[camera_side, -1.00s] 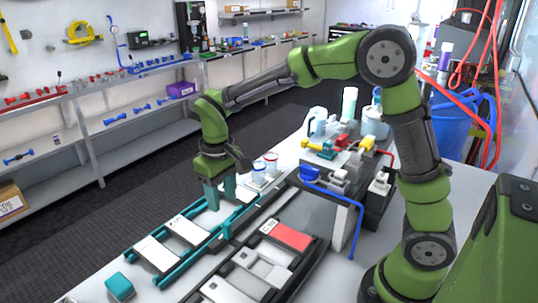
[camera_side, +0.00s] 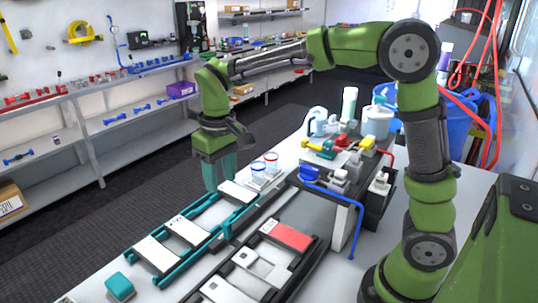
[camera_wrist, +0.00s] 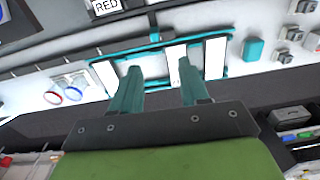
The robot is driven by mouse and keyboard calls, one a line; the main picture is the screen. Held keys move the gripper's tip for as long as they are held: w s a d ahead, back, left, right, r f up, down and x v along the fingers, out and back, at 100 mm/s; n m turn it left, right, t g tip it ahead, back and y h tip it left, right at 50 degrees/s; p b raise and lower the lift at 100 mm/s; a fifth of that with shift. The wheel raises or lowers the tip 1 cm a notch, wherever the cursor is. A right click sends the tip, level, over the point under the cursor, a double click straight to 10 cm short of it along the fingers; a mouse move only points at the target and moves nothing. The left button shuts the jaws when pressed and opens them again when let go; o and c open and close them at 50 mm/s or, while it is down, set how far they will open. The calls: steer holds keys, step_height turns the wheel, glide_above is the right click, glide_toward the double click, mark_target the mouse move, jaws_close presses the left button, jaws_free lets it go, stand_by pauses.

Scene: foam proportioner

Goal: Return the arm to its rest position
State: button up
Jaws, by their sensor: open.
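My gripper (camera_side: 218,172) hangs with its teal fingers pointing down, near the far end of the teal rack. In the wrist view my gripper (camera_wrist: 160,68) has its fingers apart with nothing held between them. The teal rack (camera_side: 213,233) lies on the bench with white plates in it: a far plate (camera_side: 238,193), a middle plate (camera_side: 187,230) and a near plate (camera_side: 158,253). The wrist view shows the rack (camera_wrist: 152,42) beyond the fingertips, partly hidden by the fingers. My arm is bent, stretched out over the bench.
A dark tray (camera_side: 262,251) with a red plate (camera_side: 291,237) lies right of the rack. Two small cups (camera_side: 264,166) stand behind the gripper. The proportioner with its blue funnel (camera_side: 310,174) and hose stands to the right. A teal block (camera_side: 119,287) lies at the front.

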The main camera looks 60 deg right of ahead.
steer(key=s+d+r+m+t+y, duration=0.1)
steer(key=s+d+r+m+t, duration=0.1)
steer(key=s, duration=0.6)
steer(key=s+d+r+m+t, duration=0.1)
steer(key=s+d+r+t, duration=0.1)
steer(key=s, duration=0.6)
steer(key=d+t, duration=0.1)
steer(key=t, duration=0.1)
steer(key=shift+s+m+t+y, duration=0.2)
steer(key=shift+m+t+y, duration=0.2)
steer(key=shift+r, duration=0.1)
